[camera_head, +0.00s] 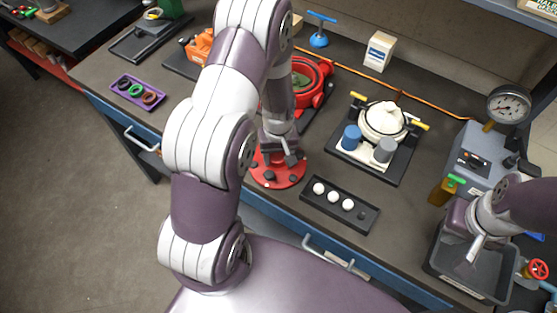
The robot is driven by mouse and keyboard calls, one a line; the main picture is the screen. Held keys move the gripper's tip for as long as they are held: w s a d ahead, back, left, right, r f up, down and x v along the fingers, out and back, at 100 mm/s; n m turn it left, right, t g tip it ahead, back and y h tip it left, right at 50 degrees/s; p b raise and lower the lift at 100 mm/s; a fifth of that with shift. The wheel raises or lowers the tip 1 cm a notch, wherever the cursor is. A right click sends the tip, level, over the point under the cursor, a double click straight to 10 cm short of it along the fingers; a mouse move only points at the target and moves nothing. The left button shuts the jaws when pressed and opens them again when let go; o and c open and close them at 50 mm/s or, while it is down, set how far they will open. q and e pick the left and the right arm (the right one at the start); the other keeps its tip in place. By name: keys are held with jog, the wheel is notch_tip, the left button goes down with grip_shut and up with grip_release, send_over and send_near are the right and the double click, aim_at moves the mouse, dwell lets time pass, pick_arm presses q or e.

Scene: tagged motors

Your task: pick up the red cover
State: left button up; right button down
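The red cover (267,181) is a round red disc with several dark spots or knobs on it. It lies near the front edge of the dark bench. My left gripper (281,160) points down over the cover's far part and hides some of it. I cannot tell whether its fingers touch the cover or grip anything. A red round housing (325,72) stands on a black plate behind, partly hidden by my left arm. My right gripper (474,250) hangs over a grey bin at the right; its finger opening is unclear.
A black tray with white balls (340,204) lies right of the cover. A white motor (384,118) stands on a black plate behind it. The grey bin (452,270) and a gauge unit (478,152) are at the right. A purple tray with rings (138,94) is at the left.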

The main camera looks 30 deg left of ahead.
pick_arm(q)
jog(key=shift+s, duration=0.1)
grip_shut()
jog(key=shift+r, duration=0.1)
